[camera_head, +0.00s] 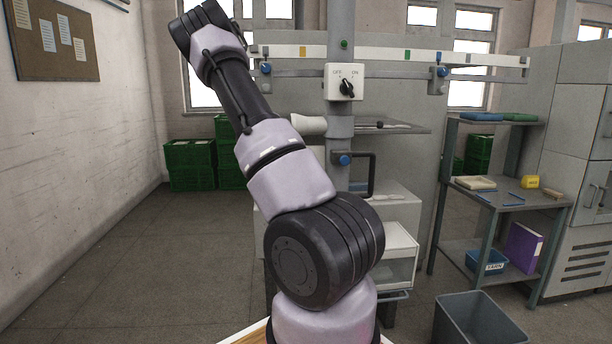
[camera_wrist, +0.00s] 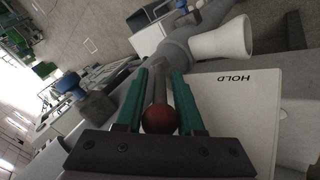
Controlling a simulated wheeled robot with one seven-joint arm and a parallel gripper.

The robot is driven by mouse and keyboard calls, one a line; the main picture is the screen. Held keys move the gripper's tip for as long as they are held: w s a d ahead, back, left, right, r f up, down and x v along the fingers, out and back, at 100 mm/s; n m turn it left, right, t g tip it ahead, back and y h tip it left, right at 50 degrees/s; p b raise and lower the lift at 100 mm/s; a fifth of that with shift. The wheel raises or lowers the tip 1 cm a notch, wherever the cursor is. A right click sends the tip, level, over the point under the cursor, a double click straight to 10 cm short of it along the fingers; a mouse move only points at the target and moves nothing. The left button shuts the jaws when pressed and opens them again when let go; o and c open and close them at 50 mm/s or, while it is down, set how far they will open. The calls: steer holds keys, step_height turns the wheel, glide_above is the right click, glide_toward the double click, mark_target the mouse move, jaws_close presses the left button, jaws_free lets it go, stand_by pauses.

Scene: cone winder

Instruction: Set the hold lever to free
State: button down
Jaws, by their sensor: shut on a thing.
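In the wrist view, my gripper (camera_wrist: 159,78) has its two green fingers on either side of the hold lever (camera_wrist: 160,118). The lever has a dark red ball knob and a grey stem, and the stem runs between the fingers. The gripper is shut on it. A pale plate (camera_wrist: 235,100) with the word HOLD, upside down in this view, is just right of the fingers. No other lettering shows on it. In the head view my arm rises to the upper left, and neither my gripper nor the lever can be made out.
A white cone (camera_wrist: 222,40) sits close beyond the fingers, also seen in the head view (camera_head: 308,125). A grey post (camera_head: 341,60) carries a switch box (camera_head: 345,82). A blue knob (camera_wrist: 68,83) is left of the fingers. A shelf rack (camera_head: 500,185) and grey bin (camera_head: 478,318) stand right.

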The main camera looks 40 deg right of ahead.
steer(key=shift+s, duration=0.1)
stand_by(0.3)
steer(key=c, duration=0.8)
jaws_free()
steer(key=shift+c, duration=0.2)
